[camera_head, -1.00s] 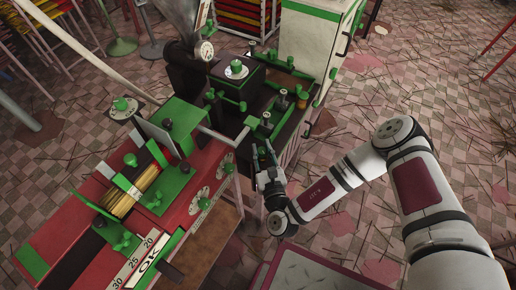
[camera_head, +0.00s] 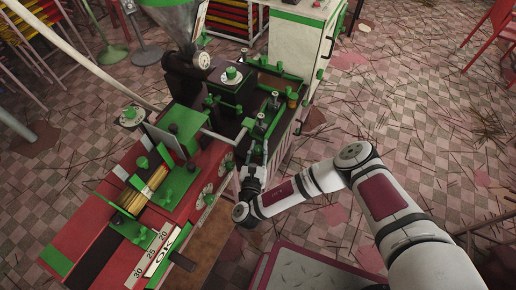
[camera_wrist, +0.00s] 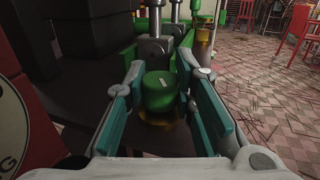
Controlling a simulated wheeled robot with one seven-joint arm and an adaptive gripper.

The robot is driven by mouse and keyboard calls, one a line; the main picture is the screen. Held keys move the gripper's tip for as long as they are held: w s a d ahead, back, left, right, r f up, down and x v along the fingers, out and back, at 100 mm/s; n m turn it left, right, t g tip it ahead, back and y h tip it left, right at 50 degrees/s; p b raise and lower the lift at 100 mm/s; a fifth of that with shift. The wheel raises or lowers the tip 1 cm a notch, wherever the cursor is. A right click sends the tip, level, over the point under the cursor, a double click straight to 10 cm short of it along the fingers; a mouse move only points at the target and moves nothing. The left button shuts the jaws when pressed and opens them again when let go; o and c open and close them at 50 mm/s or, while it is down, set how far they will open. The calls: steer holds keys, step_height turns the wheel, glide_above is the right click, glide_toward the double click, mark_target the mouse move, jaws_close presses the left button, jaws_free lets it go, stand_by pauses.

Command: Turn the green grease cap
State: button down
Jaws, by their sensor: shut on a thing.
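The green grease cap (camera_wrist: 159,92) stands upright in the middle of the wrist view, a short round knob with a small pale mark on top. A brass-coloured base (camera_wrist: 160,118) shows below it. My gripper (camera_wrist: 161,72) has its teal-padded fingers on either side of the cap, shut on it. In the head view my gripper (camera_head: 256,152) is at the near edge of the dark extruder bed (camera_head: 228,126). The cap is not clear there, hidden at or behind the fingers.
Metal cylinders with green clamps (camera_wrist: 154,48) stand just beyond the cap. The red machine (camera_head: 98,200) with green plates is left of my gripper. A white cabinet with green trim (camera_head: 297,50) stands behind. The tiled floor at right is open, strewn with sticks.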

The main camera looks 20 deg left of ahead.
mark_target(259, 148)
steer(key=c, duration=1.6)
jaws_free()
step_height(259, 148, up, 10)
steer(key=shift+r, duration=0.1)
